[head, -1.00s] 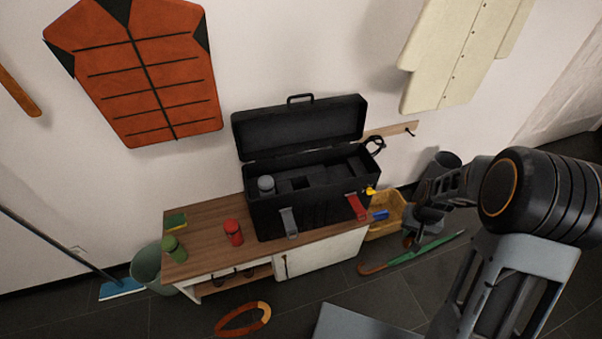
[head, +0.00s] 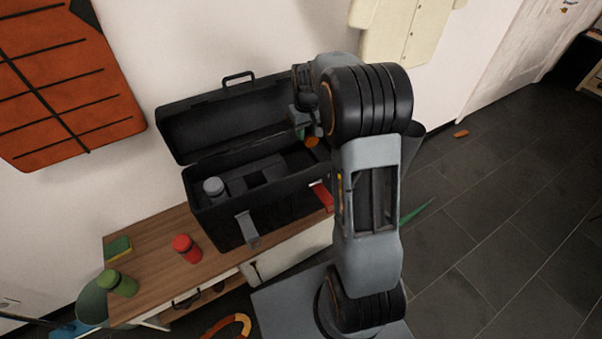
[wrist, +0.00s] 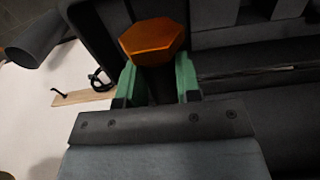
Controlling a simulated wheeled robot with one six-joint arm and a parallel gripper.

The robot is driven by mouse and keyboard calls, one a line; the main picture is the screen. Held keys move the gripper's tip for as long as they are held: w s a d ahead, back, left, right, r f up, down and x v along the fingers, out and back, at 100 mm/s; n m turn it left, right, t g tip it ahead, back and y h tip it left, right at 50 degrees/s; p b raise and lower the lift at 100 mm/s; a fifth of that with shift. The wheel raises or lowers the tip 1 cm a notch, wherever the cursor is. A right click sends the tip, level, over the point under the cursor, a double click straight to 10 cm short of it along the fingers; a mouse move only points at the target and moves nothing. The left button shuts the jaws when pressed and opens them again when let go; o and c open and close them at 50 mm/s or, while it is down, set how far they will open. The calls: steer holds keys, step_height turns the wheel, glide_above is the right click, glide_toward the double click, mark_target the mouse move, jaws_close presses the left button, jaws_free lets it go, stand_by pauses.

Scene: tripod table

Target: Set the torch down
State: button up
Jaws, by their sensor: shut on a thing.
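My gripper (wrist: 158,82) is shut on the torch, its green fingertips on either side of it. The torch's orange six-sided end (wrist: 154,40) faces the wrist camera; the rest is mostly hidden. In the head view the torch's orange end (head: 311,141) shows just below my gripper (head: 309,128), at the right part of the open black toolbox (head: 226,225). I cannot tell whether the torch touches the toolbox. The toolbox stands on the wooden bench (head: 150,241) with its lid (head: 225,118) up.
A grey cylinder (head: 213,187) stands in the toolbox's left part. On the bench are a red jar (head: 186,248), a green jar (head: 119,284) and a green-yellow sponge (head: 118,248). In the wrist view a wooden hook rail (wrist: 85,97) is on the wall. Open floor (head: 490,220) lies right.

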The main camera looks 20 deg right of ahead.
steer(key=shift+w+d+f, duration=0.15)
steer(key=shift+f, duration=0.15)
step_height(320, 180, down, 16)
steer(key=shift+f+b, duration=0.2)
steer(key=shift+b, duration=0.75)
steer(key=shift+f, duration=0.1)
steer(key=o, duration=1)
step_height(320, 180, up, 11)
steer(key=p, duration=0.1)
steer(key=s+a+r+t, duration=0.1)
steer(key=s+a+r, duration=0.5)
steer(key=s+r, duration=0.25)
steer(key=s+a+r+t, duration=0.2)
steer(key=s+a, duration=0.2)
steer(key=s, duration=0.9)
steer(key=shift+r+m, duration=0.2)
steer(key=shift+m, duration=0.1)
